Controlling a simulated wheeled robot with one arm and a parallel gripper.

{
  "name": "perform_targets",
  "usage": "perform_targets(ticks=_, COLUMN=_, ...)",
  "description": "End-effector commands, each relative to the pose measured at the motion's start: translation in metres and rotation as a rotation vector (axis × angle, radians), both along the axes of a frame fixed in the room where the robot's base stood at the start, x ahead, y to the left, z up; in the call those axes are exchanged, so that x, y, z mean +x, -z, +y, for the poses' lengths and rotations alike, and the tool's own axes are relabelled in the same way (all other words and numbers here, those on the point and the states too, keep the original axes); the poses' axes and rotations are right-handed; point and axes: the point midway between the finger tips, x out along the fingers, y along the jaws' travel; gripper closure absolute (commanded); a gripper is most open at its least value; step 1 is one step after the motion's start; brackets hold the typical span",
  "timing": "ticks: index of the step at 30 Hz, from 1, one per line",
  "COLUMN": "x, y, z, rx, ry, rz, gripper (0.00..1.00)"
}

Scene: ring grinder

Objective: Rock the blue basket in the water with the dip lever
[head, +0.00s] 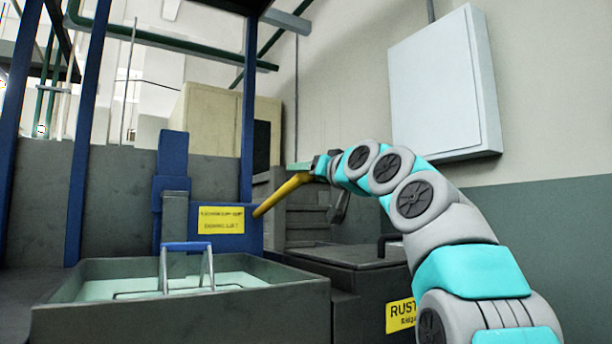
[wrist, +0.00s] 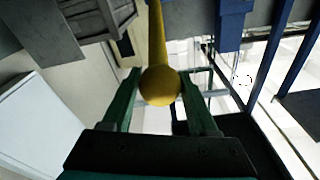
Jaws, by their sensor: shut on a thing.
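The yellow dip lever (head: 282,195) slants up to the right from a blue housing (head: 232,238). My gripper (head: 318,167) is at its upper end. In the wrist view the lever's round yellow knob (wrist: 160,87) sits between the two green fingers of my gripper (wrist: 160,79), which is shut on it. The basket shows as a blue handle bar (head: 187,246) on two grey legs, standing in the tank (head: 190,314). A dark rim wire lies around the legs near the pale green water (head: 120,287). The basket's body is hidden below the tank's front wall.
A pale wall cabinet (head: 445,85) hangs above my arm. Blue posts (head: 88,130) rise at left. A beige cabinet (head: 215,120) stands behind.

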Motion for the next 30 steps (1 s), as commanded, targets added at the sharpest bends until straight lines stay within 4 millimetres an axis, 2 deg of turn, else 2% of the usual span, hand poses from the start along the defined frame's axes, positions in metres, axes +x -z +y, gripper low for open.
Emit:
perform_targets(ticks=1, x=0.0003, y=0.006, z=-0.0004, rx=-0.002, ry=0.0, rz=0.003, gripper=1.0)
perform_targets(ticks=10, x=0.0004, y=0.0033, z=-0.0007, rx=-0.002, ry=0.001, rz=0.003, gripper=1.0)
perform_targets(ticks=11, x=0.0004, y=0.0033, z=-0.0006, rx=-0.001, ry=0.001, rz=0.002, gripper=0.38)
perform_targets(ticks=17, x=0.0002, y=0.0027, z=-0.0006, rx=-0.001, ry=0.001, rz=0.001, gripper=0.15)
perform_targets(ticks=18, x=0.0001, y=0.0027, z=-0.0005, rx=-0.001, ry=0.001, rz=0.001, gripper=0.12)
perform_targets(ticks=30, x=-0.0065, y=0.0025, z=-0.0041, rx=0.0, ry=0.001, rz=-0.001, gripper=0.12)
